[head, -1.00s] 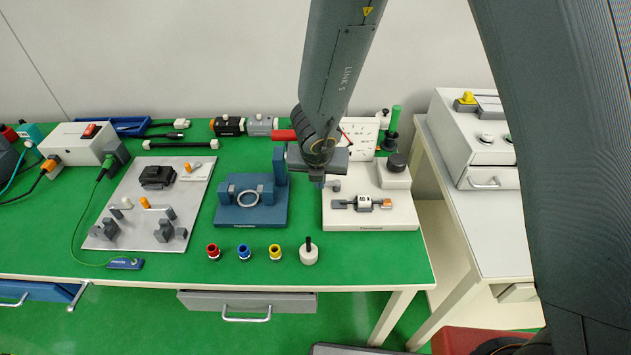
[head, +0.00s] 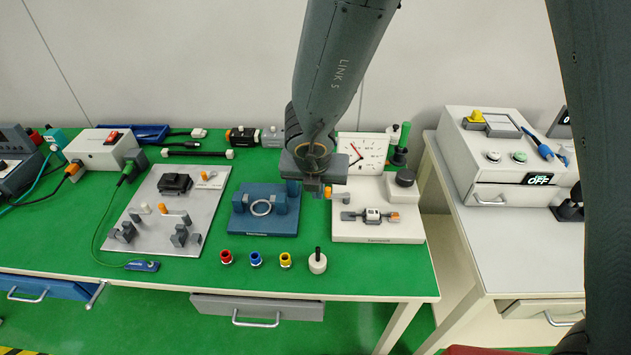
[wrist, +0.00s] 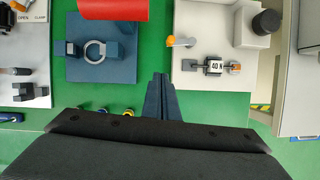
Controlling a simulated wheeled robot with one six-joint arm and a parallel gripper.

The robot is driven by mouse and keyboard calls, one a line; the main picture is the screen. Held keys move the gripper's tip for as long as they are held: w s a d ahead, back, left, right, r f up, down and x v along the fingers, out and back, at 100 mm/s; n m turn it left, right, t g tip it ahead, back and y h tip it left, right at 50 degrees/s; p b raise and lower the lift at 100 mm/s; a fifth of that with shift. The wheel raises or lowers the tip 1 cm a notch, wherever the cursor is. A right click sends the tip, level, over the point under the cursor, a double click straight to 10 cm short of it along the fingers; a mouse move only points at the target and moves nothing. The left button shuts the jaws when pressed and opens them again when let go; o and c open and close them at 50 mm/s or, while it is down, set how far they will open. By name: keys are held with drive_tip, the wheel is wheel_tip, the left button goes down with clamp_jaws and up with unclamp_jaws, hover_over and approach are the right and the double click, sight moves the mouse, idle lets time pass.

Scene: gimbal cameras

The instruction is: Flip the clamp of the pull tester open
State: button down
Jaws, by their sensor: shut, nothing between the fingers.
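The pull tester is a cream base (head: 380,232) at the right end of the green bench, with a dial gauge (head: 362,152) behind it. It also shows in the wrist view (wrist: 225,75). Its clamp lever has an orange tip (wrist: 171,41) and stands at the base's left side, partly behind my gripper in the head view. A small 40 N block (wrist: 214,67) sits between grey holders on the base. My gripper (wrist: 163,80) is shut and empty. In the wrist view its fingertips lie below the clamp lever and left of the base, apart from both.
A blue fixture (head: 264,215) with a ring stands left of the tester; a red bar (wrist: 113,8) hangs over its back in the wrist view. Red, blue and yellow collars (head: 255,259) and a white knob (head: 317,263) line the front. A grey plate (head: 150,220) lies further left.

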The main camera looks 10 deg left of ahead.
drive_tip(key=shift+v, duration=0.95)
drive_tip(key=shift+a, duration=0.1)
